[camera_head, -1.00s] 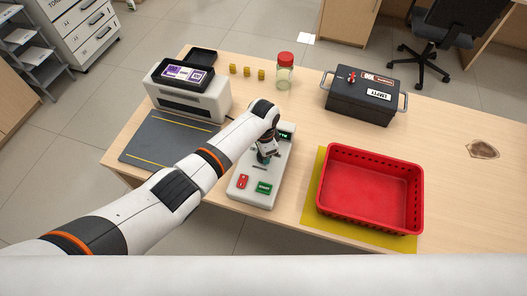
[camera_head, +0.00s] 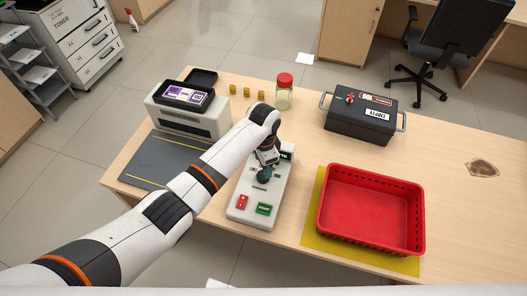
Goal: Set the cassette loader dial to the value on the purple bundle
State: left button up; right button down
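The purple bundle (camera_head: 182,94) lies in the black tray on top of the white machine at the back left. Its printed value is too small to read. The white control panel (camera_head: 245,206) has a red button (camera_head: 243,202), a green button (camera_head: 264,209) and a small dark green display (camera_head: 286,155), partly hidden. My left gripper (camera_head: 264,176) points down over the middle of the panel, at a dark teal knob, which I take to be the dial. The gripper hides most of it, and I cannot tell whether the fingers are closed on it. My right gripper is not in view.
A red basket (camera_head: 371,246) stands on a yellow mat (camera_head: 313,234) to the right. A dark mat (camera_head: 148,162) lies left. The right tabletop is mostly clear.

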aim_at(263, 175)
pick_arm(q)
notch_tip(263, 175, up, 6)
jog(key=shift+b, duration=0.35)
